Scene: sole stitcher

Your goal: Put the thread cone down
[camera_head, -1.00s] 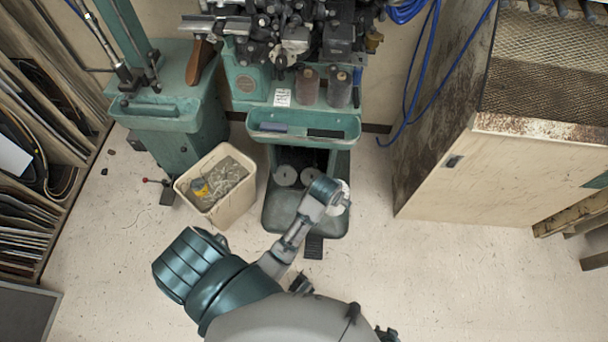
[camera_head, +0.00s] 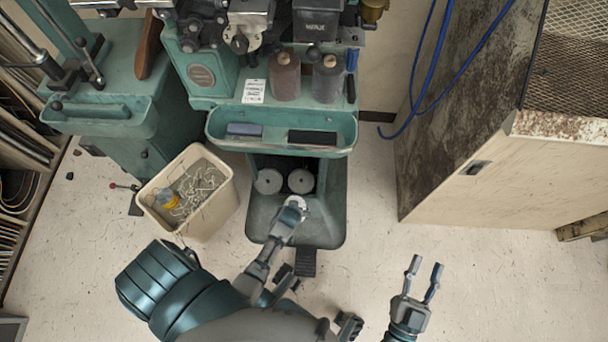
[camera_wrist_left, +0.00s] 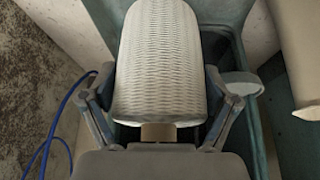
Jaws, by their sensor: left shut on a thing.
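A white thread cone (camera_wrist_left: 155,65) with a woven thread surface fills the middle of the left wrist view. The fingers of my left gripper (camera_wrist_left: 158,108) press on both its sides. In the head view the left gripper (camera_head: 290,216) hangs over the green tray-like base (camera_head: 328,222) of the machine, and only a small pale part of the cone shows past it. Two pale thread cones (camera_head: 268,181) stand in the dark recess just behind the gripper. My right gripper (camera_head: 424,280) is open and empty over the floor at the lower right.
The green shelf (camera_head: 350,135) with dark blocks juts out above the recess. Brown and grey thread cones (camera_head: 285,78) stand higher up. A cream bin (camera_head: 222,205) is at the left, a pedal (camera_head: 306,262) in front, and a large cabinet (camera_head: 500,180) at the right.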

